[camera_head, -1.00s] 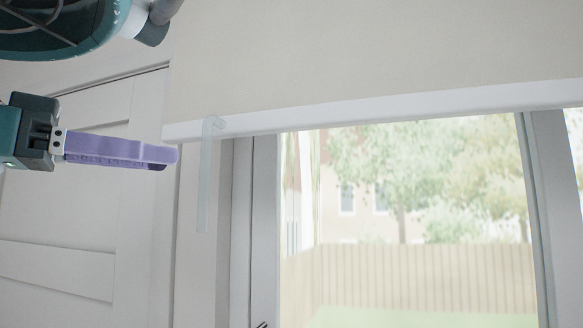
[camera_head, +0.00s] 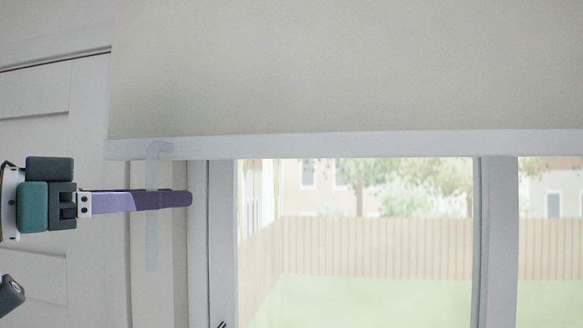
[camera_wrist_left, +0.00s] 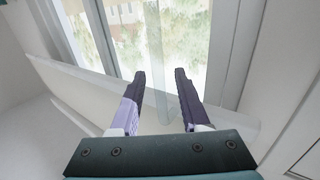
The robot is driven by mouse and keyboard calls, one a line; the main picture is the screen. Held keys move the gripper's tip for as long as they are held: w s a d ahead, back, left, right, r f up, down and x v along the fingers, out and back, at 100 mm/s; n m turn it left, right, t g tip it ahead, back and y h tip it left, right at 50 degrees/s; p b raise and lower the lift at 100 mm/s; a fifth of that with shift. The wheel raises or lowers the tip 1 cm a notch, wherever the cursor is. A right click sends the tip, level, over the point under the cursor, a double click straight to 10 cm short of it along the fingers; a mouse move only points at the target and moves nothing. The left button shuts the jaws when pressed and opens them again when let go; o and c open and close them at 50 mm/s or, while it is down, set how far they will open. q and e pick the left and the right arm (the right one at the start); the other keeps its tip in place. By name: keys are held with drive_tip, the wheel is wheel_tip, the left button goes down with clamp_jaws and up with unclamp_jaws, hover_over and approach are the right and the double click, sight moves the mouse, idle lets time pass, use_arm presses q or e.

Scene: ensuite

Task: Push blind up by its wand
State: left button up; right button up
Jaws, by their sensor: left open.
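The pale blind (camera_head: 345,70) covers the upper part of the window and ends in a white bottom rail (camera_head: 330,146). The translucent, hooked wand (camera_head: 152,250) hangs upright from the rail's left end. My left gripper (camera_head: 188,198) comes in from the left, just below the rail, its purple fingers level and crossing the wand. In the left wrist view, the fingers (camera_wrist_left: 160,76) are apart, with the see-through wand (camera_wrist_left: 165,105) appearing between them. I cannot tell whether they touch it.
The window frame (camera_head: 222,240) stands just right of the fingertips, with glass and a garden fence beyond. A white panelled door (camera_head: 90,110) is at the left, behind my arm. The space below the rail in front of the glass looks clear.

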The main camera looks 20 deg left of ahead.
use_arm(q)
drive_tip(key=p+x, duration=0.1)
drive_tip(key=x, duration=0.1)
drive_tip(key=shift+w+d, duration=0.1)
drive_tip(key=shift+w, duration=0.15)
clamp_jaws()
idle(0.3)
idle(1.1)
